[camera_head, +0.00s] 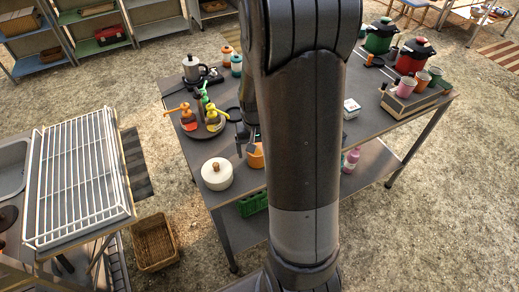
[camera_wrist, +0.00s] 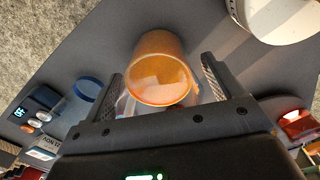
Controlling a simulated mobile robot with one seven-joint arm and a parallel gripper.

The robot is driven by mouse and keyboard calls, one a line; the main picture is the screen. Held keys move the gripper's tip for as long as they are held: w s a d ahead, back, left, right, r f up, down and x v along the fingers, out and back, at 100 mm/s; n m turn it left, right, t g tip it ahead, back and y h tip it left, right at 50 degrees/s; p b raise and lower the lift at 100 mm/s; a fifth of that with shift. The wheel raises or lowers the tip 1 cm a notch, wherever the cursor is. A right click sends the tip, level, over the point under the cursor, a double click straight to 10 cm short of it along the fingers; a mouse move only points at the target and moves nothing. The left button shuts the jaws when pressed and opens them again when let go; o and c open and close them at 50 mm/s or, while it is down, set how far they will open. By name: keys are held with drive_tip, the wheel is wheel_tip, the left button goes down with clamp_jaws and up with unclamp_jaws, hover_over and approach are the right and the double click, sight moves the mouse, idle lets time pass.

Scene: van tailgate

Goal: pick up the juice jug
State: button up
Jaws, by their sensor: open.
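An orange cup-like vessel, which I take for the juice jug (camera_head: 257,157), stands on the grey table, partly hidden behind my arm. In the wrist view the jug (camera_wrist: 158,50) shows a round rim and a translucent orange inside. My gripper (camera_head: 246,140) is close by the jug, just to its upper left in the head view. In the wrist view my gripper (camera_wrist: 161,66) is open, with one finger on each side of the jug and visible gaps on both sides. I cannot tell how deep the jug sits between the fingers.
A white lidded pot (camera_head: 217,174) stands close to the jug. A round tray (camera_head: 204,122) with colourful bottles is behind it. A digital device (camera_wrist: 35,112) and a blue ring (camera_wrist: 88,88) lie on the left in the wrist view. A red box (camera_wrist: 297,123) is on the right.

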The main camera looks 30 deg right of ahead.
drive_tip(key=shift+f, duration=0.25)
drive_tip(key=shift+c, duration=0.4)
drive_tip(key=c, duration=1.2)
